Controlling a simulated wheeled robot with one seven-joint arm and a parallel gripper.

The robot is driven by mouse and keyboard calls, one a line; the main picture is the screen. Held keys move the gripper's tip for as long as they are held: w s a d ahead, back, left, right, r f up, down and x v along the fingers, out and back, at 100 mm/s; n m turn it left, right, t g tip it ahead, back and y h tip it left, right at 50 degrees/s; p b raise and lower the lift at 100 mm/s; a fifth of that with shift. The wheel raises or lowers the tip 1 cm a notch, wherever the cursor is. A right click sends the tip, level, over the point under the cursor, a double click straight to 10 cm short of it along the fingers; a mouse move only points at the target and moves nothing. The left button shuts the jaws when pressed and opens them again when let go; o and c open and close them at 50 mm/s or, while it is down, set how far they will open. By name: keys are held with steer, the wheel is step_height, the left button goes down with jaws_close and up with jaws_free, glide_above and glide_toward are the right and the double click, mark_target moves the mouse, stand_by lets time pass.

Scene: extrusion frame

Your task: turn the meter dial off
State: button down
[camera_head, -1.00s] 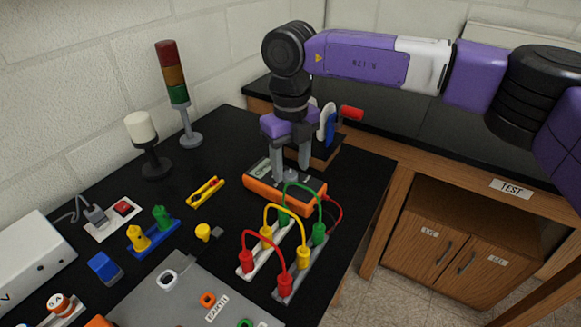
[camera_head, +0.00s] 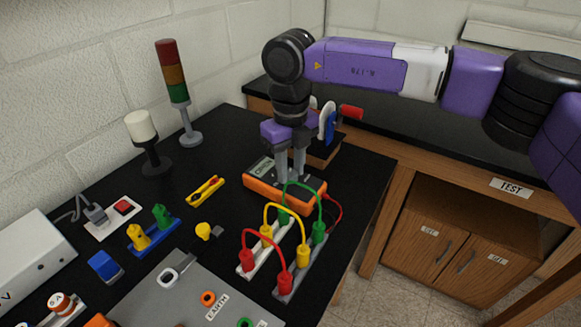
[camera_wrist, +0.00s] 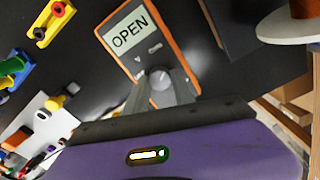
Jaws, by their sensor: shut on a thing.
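The orange and grey meter (camera_head: 262,190) lies flat on the black table. Its display reads "OPEN" in the wrist view (camera_wrist: 129,33). The round grey dial (camera_wrist: 160,78) sits below the display, between my fingertips. My gripper (camera_head: 291,172) points straight down over the meter, and its fingers (camera_wrist: 162,88) are closed on the dial from both sides. The fingers hide much of the dial in the head view. I cannot read the dial's pointer mark.
Red, yellow and green jumper leads (camera_head: 268,235) arch over plug strips just in front of the meter. A stand with red and blue handles (camera_head: 330,124) is close behind my gripper. A signal tower (camera_head: 178,90) stands at the back left.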

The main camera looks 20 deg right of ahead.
steer(key=n, duration=0.5)
steer(key=shift+n, duration=0.4)
steer(key=n, duration=1.2)
steer(key=shift+n, duration=0.3)
steer(key=n, duration=0.5)
steer(key=shift+p, duration=0.4)
steer(key=shift+n, duration=0.3)
steer(key=c, duration=1.1)
jaws_free()
steer(key=shift+o, duration=0.2)
